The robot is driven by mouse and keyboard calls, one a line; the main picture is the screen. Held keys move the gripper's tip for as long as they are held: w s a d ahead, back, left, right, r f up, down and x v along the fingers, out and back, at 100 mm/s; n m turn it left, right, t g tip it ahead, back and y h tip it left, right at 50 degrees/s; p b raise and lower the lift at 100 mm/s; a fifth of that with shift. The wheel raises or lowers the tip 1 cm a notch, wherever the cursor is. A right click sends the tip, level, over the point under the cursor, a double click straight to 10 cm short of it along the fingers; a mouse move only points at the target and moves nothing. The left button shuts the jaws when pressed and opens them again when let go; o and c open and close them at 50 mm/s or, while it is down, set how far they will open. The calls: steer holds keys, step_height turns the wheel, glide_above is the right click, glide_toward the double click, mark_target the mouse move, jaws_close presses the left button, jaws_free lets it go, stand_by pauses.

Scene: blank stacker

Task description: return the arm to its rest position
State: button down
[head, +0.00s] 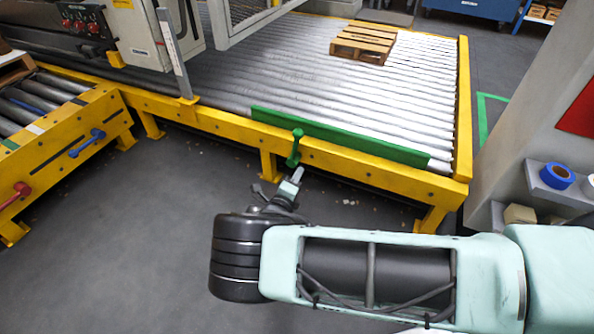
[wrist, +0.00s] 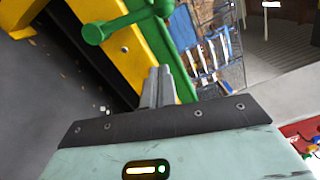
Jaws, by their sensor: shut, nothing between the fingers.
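My arm (head: 365,275) reaches in from the right in the head view, over the floor in front of the yellow-framed roller conveyor (head: 318,155). My gripper (head: 296,176) is at its far end, just below a green lever (head: 295,147) on the conveyor's front rail. In the wrist view my gripper (wrist: 158,84) has its grey fingers together, with nothing seen between them. The green lever (wrist: 125,24) appears beyond the fingertips there, to the upper left. A gap seems to lie between fingers and lever.
A green bar (head: 340,136) lies along the conveyor's front edge. A wooden pallet (head: 364,42) sits on the rollers at the back. A smaller conveyor with a blue lever (head: 87,143) and a red lever (head: 15,195) stands left. Floor (head: 120,240) is clear at lower left.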

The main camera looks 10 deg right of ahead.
steer(key=s+d+r+m+g+h, duration=0.2)
steer(key=s+d+r+m+g, duration=0.25)
steer(key=m+g, duration=0.4)
steer(key=s+a+r+m+g+y, duration=0.1)
steer(key=s+r+m+g+y, duration=0.35)
steer(key=s+r+m, duration=1.05)
steer(key=s+a+r+m+g+y, duration=0.2)
steer(key=s+r+m+y, duration=0.6)
steer(key=s+r+m, duration=0.7)
step_height(320, 180, up, 35)
steer(key=s+n+p, duration=0.1)
steer(key=p, duration=3.7)
steer(key=shift+s+n, duration=0.2)
steer(key=shift+n, duration=0.15)
steer(key=shift+d, duration=0.2)
